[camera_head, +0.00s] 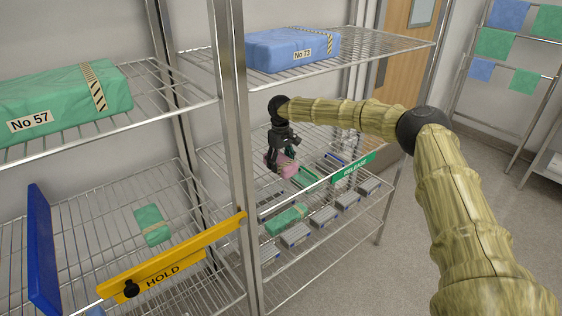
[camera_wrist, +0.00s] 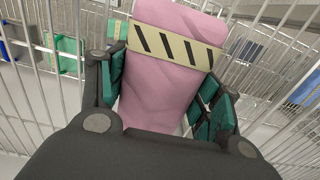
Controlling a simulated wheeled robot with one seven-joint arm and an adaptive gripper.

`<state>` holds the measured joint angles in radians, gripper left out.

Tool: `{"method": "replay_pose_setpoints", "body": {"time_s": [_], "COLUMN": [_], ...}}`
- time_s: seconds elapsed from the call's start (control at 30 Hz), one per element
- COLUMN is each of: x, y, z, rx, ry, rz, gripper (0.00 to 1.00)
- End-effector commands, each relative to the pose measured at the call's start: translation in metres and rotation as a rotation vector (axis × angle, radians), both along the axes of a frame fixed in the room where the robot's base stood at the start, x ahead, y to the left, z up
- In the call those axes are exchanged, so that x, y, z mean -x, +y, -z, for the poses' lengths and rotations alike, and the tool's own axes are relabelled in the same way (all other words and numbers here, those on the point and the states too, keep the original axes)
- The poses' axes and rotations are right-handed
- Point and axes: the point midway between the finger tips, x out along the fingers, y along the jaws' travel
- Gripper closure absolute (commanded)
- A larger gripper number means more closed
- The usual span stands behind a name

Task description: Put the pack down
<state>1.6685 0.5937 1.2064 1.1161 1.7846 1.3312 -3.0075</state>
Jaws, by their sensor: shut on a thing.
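My gripper (camera_head: 280,161) is shut on a pink pack (camera_head: 287,168) and holds it over the right-hand wire shelf marked RELEASE (camera_head: 356,169). In the wrist view, the pink pack (camera_wrist: 166,65) sits between the green finger pads and has a cream band with black diagonal stripes. I cannot tell from these views whether the pack touches the shelf. A green pack (camera_head: 286,219) lies on this shelf in front of my gripper, and another green one (camera_head: 305,176) lies just beside it.
Several grey blocks (camera_head: 322,217) line the shelf's front. A blue pack No 73 (camera_head: 292,49) is on the shelf above. At left are a yellow HOLD bar (camera_head: 165,268), a green pack (camera_head: 152,225), a blue panel (camera_head: 42,243) and a steel post (camera_head: 236,120).

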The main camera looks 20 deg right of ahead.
Motion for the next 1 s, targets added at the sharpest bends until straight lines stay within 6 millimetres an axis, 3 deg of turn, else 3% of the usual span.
{"method": "replay_pose_setpoints", "body": {"time_s": [0.1,0.13,0.23,0.7,1.0], "x": [0.000,0.000,0.000,0.000,-0.001], "y": [0.000,0.000,0.000,0.000,0.000], "z": [0.003,0.003,0.003,-0.003,-0.043], "rx": [0.000,0.000,0.000,0.000,-0.001], "ry": [0.000,0.000,0.000,-0.001,-0.003], "rz": [0.000,0.000,0.000,0.000,0.000], "gripper": [0.68,0.34,0.16,0.14,0.14]}}
